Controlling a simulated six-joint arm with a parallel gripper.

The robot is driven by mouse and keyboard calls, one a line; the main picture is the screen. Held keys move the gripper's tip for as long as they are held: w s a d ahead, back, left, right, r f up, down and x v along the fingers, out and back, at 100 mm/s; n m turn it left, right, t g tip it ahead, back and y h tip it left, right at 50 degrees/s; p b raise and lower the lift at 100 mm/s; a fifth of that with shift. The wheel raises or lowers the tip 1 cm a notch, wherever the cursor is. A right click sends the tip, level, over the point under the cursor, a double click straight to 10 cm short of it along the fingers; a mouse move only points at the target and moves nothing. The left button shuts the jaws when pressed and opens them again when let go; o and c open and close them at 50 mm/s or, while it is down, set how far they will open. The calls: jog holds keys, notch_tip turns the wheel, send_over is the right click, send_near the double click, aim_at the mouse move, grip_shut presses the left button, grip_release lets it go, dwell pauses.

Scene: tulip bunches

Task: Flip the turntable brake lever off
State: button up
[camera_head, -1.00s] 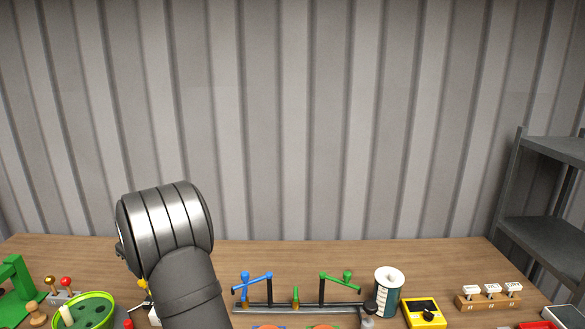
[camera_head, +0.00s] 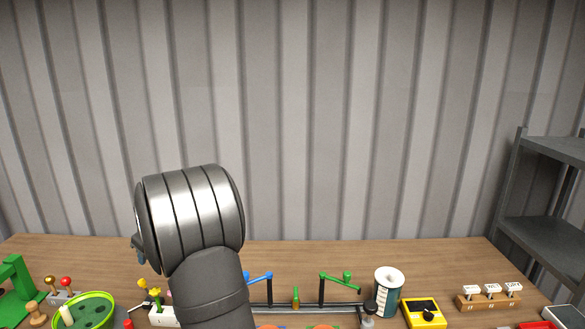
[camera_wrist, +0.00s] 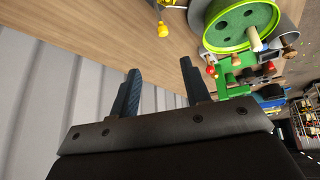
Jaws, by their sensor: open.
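The green round turntable (camera_head: 92,312) with dark holes and a pale peg (camera_head: 67,315) is at the lower left in the head view. It also shows at the top of the wrist view (camera_wrist: 240,22). Behind it stand a red-knobbed lever (camera_head: 66,282) and a gold-knobbed lever (camera_head: 50,282) on a grey base; I cannot tell which, if either, is the brake lever. A red knob shows beside the turntable in the wrist view (camera_wrist: 211,70). My gripper (camera_wrist: 159,72) is open and empty, apart from the turntable and levers.
A green frame (camera_head: 14,277) stands at the far left. A rack with blue and green arms (camera_head: 338,280), a spool (camera_head: 388,290) and a yellow box (camera_head: 424,313) are right. The table's back strip is clear.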

aim_at(141, 280)
jog(key=shift+h, duration=0.7)
jog(key=a+x, duration=0.1)
jog(key=x, duration=0.4)
jog(key=a+x, duration=0.1)
jog(key=x, duration=0.5)
jog(key=a+r+x, duration=0.1)
jog(key=x, duration=0.5)
jog(key=shift+a, duration=0.35)
jog(key=shift+c, duration=0.2)
jog(key=shift+d, duration=0.1)
grip_shut()
